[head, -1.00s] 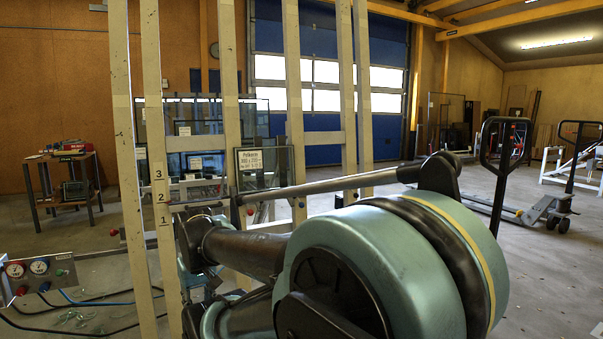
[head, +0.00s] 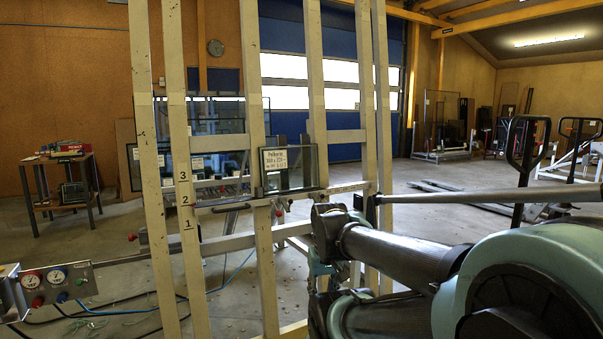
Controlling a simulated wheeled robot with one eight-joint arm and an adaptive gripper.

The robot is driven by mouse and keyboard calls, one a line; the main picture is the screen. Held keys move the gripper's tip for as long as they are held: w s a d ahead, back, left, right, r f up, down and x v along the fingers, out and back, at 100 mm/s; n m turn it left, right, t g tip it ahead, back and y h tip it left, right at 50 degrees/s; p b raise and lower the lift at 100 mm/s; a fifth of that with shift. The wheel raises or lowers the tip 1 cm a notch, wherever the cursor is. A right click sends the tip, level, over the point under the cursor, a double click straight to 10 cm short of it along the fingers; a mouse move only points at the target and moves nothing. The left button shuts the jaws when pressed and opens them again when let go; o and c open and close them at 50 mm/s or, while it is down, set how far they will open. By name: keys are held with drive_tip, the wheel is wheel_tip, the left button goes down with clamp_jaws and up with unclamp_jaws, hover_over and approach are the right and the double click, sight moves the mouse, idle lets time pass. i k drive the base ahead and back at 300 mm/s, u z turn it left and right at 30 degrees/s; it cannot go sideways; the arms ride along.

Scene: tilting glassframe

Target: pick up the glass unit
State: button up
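The glass unit (head: 308,172) is a small rectangular pane with a dark edge and a white printed label in its upper left part. It stands near upright on a cross ledge of the pale upright frame (head: 256,110), around the middle of the head view. My arm's teal and black links fill the lower right and reach left to just below and right of the pane. I cannot make out my gripper or its fingers. The visible arm links appear apart from the pane in the picture.
A gauge panel (head: 58,284) with hoses is at the lower left. A small table (head: 64,180) stands at the far left. Larger glass panes (head: 215,116) stand behind the frame. A pallet truck (head: 527,150) is at the right. Floor between it and the frame is fairly open.

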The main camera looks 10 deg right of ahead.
sight(286, 168)
drive_tip(key=z, duration=0.05)
drive_tip(key=i, duration=1)
drive_tip(key=u, duration=0.05)
